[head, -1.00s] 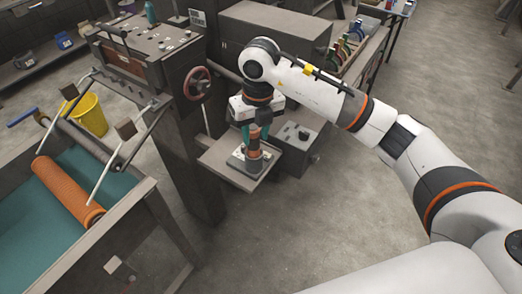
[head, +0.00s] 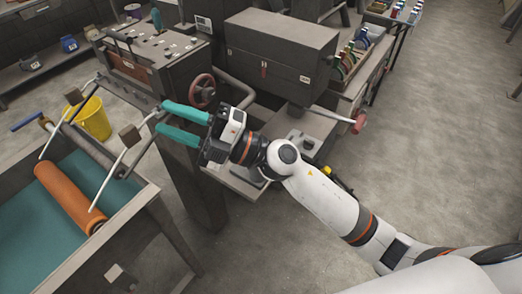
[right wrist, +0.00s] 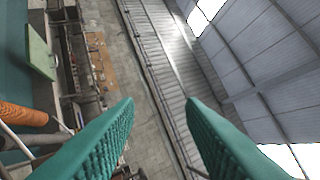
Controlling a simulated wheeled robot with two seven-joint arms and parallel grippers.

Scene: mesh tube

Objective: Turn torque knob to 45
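My right gripper (head: 164,121) points left in the head view, its two teal fingers apart with nothing between them. The right wrist view shows the same open fingers (right wrist: 160,130). I cannot tell for sure which part is the torque knob. A small dark knob-like part (head: 296,137) sits on a low grey box to the right of my right wrist, apart from the gripper. The small shelf (head: 236,184) below the wrist is largely hidden by my arm, as is anything on it. My left gripper is not in view.
A red handwheel (head: 203,90) is on the machine post just above my right gripper. A lever with a red handle (head: 359,123) sticks out at the right. A trough with an orange roller (head: 68,198) and thin pale bars lies left. Floor at right is clear.

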